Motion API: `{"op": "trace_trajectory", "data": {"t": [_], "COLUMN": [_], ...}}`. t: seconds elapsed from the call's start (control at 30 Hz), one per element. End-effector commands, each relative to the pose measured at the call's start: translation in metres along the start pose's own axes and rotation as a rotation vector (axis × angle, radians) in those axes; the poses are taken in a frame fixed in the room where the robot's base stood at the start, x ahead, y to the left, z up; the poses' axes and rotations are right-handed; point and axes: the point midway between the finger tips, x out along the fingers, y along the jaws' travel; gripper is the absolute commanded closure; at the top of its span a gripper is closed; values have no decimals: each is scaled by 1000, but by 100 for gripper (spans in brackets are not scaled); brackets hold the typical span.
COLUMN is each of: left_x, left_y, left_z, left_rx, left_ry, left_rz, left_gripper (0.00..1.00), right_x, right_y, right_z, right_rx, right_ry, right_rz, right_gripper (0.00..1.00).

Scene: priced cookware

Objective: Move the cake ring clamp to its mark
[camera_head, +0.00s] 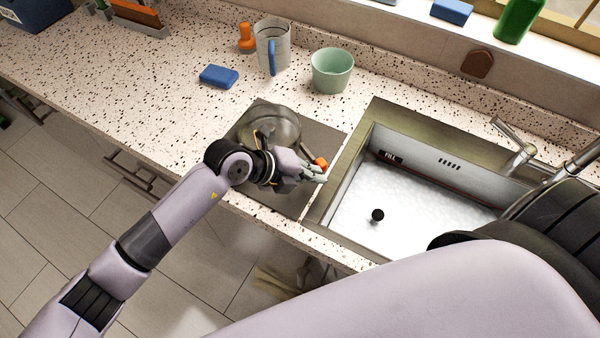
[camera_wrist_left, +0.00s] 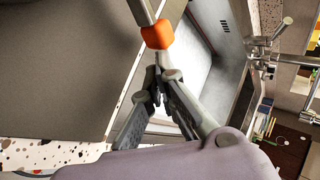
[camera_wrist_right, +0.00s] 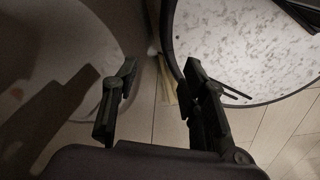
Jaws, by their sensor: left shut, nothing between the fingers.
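A round, shiny cake ring (camera_head: 270,127) stands on a dark grey sheet (camera_head: 327,136) on the counter left of the sink. A dark lever with an orange end (camera_head: 320,163) reaches from its right side and looks like the clamp. The orange end (camera_wrist_left: 157,36) also shows on a grey bar in the left wrist view. My left gripper (camera_head: 322,174) is shut and empty, its fingertips close to the orange end; I cannot tell whether they touch. Any mark is not discernible. My right gripper (camera_wrist_right: 160,80) is open and empty, away from the ring.
The sink (camera_head: 365,200) with a tap (camera_head: 515,140) lies to the right. A blue sponge (camera_head: 218,76), a jug (camera_head: 272,48) and a green cup (camera_head: 332,72) stand behind the ring. The counter's left part (camera_head: 120,75) is mostly clear.

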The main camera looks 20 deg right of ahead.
Motion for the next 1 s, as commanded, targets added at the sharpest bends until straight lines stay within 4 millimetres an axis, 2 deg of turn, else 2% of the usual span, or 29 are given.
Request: {"op": "trace_trajectory", "data": {"t": [0.7, 1.0], "left_x": [5, 4], "left_y": [-4, -2], "left_z": [-1, 8], "left_rx": [3, 4], "left_ry": [4, 3], "left_rz": [1, 1], "left_gripper": [100, 100], "right_x": [-1, 3], "right_y": [-3, -3], "right_z": [3, 3], "right_rx": [0, 0], "right_ry": [-4, -4], "right_rz": [-4, -4], "right_gripper": [60, 60]}}
